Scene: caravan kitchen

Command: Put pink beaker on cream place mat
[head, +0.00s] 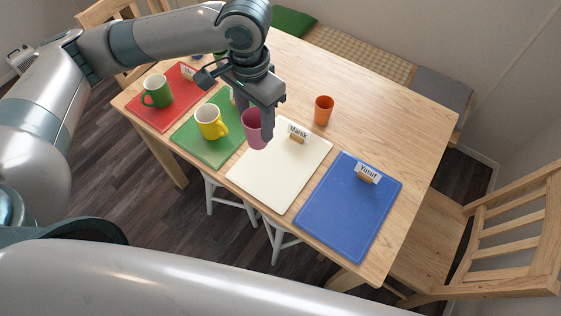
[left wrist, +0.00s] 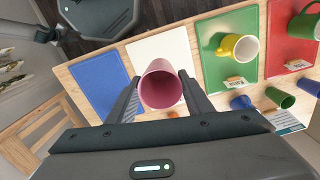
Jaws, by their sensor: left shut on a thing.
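The pink beaker (head: 254,128) is held in my left gripper (head: 268,122), which is shut on it. In the head view the beaker overlaps the far left part of the cream place mat (head: 270,179), which has a "Marek" name card (head: 297,134) at its far edge. In the left wrist view the pink beaker (left wrist: 161,88) sits between the two fingers of my left gripper (left wrist: 160,95), its open mouth facing the camera. The cream mat (left wrist: 157,48) shows behind it there. The beaker looks held above the table; the exact height is unclear. My right gripper is not in view.
A blue mat (head: 350,210) with a "Yusuf" card (head: 368,174) lies right of the cream mat. A green mat (head: 213,151) with a yellow mug (head: 210,122) and a red mat (head: 150,120) with a green mug (head: 157,91) lie left. An orange beaker (head: 323,110) stands behind.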

